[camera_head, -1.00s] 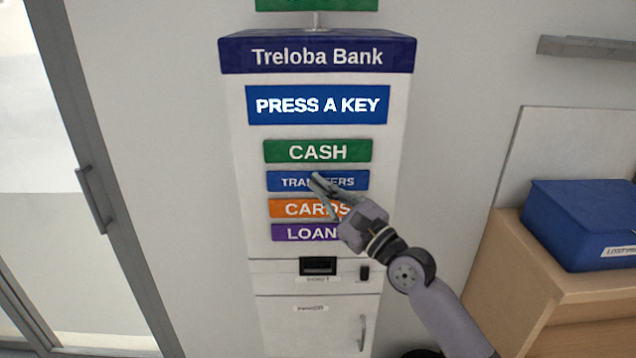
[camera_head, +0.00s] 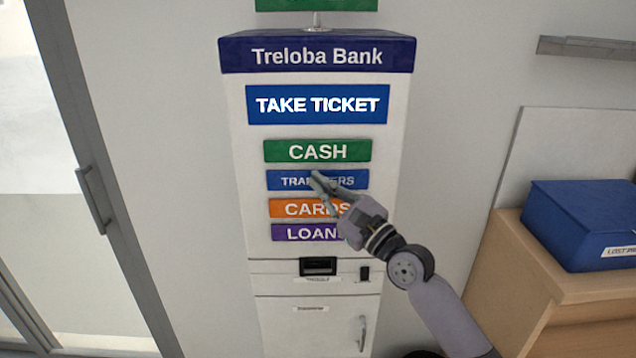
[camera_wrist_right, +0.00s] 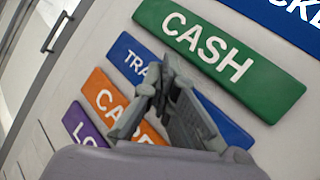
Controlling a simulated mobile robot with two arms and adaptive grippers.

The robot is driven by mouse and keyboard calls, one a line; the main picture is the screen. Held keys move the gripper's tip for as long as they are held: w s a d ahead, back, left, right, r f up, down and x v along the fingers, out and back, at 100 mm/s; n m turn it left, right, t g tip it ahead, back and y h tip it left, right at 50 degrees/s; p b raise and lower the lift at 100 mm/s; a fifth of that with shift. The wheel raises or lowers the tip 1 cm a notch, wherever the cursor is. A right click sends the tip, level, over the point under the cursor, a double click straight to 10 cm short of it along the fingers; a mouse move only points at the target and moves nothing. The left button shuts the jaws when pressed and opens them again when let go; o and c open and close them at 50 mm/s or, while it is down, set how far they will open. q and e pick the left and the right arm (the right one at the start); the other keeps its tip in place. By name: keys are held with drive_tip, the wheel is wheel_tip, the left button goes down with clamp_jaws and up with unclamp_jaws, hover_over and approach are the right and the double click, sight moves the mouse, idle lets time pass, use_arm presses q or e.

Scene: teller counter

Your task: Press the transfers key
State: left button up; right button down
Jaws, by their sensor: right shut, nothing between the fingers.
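The blue TRANSFERS key (camera_head: 290,181) is on the white Treloba Bank ticket machine, below the green CASH key (camera_head: 318,151). My right gripper (camera_head: 319,180) is shut and empty, its fingertips over the middle of the TRANSFERS key and hiding some of its letters. In the right wrist view the fingertips (camera_wrist_right: 162,75) lie in front of the TRANSFERS key (camera_wrist_right: 128,58); I cannot tell whether they touch it. The display (camera_head: 317,105) reads TAKE TICKET. My left gripper is not in view.
The orange CARDS key (camera_head: 292,208) and purple LOANS key (camera_head: 296,232) lie below, partly hidden by my right gripper. A dark ticket slot (camera_head: 318,266) is lower on the machine. A blue box (camera_head: 575,225) stands on a wooden cabinet (camera_head: 515,260) at the right.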

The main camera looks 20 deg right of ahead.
idle(0.4)
drive_tip(key=shift+s+p, duration=0.2)
drive_tip(key=shift+p, duration=0.15)
drive_tip(key=shift+s+a+p, duration=0.2)
drive_tip(key=shift+s+p, duration=0.15)
drive_tip(key=shift+s, duration=0.25)
drive_tip(key=s+p, duration=0.1)
drive_tip(key=s, duration=0.1)
drive_tip(key=s+a+p, duration=0.1)
drive_tip(key=s+p, duration=0.1)
drive_tip(key=shift+s+a, duration=0.2)
drive_tip(key=shift+s, duration=0.15)
